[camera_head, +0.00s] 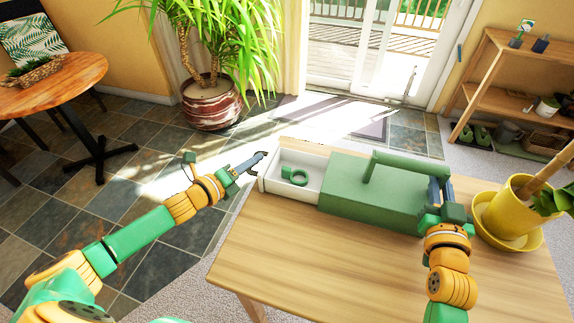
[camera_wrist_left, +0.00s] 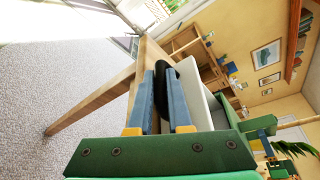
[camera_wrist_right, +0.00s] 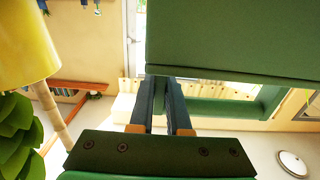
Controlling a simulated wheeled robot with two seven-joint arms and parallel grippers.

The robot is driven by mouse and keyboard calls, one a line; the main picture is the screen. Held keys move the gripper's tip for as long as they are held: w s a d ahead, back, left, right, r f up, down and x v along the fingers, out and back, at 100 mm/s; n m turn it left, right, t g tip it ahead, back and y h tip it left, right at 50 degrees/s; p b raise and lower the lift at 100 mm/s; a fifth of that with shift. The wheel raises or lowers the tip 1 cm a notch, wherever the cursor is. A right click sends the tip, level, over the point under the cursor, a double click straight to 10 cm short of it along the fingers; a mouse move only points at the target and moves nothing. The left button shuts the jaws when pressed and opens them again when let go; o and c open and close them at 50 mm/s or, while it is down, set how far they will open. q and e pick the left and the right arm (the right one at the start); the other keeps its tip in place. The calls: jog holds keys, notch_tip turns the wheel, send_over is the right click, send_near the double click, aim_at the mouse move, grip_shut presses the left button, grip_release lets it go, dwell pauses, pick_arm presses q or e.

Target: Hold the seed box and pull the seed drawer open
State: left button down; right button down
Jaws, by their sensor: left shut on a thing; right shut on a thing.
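The green seed box (camera_head: 365,193) lies on the wooden table. Its white seed drawer (camera_head: 262,183) stands out from the left end, with its inside showing and a green ring (camera_head: 295,176) in it. My left gripper (camera_head: 262,156) is at the drawer's outer left end, shut on a dark pull (camera_wrist_left: 161,88) that shows between its fingers in the left wrist view. My right gripper (camera_head: 440,188) is at the right end of the box, shut on the green handle (camera_head: 405,160). The handle's right end is hidden behind the fingers.
A yellow plant pot (camera_head: 512,208) on a saucer stands close to my right gripper. The wooden table (camera_head: 330,265) is bare in front of the box. Tiled floor lies left of the table, with a large potted plant (camera_head: 211,103) beyond.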

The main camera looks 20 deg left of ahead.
pick_arm(q)
jog(key=shift+a, duration=0.1)
jog(key=c, duration=0.8)
grip_release()
jog(key=shift+c, duration=0.2)
jog(key=v, duration=1.2)
pick_arm(e)
jog(key=c, duration=0.8)
grip_release()
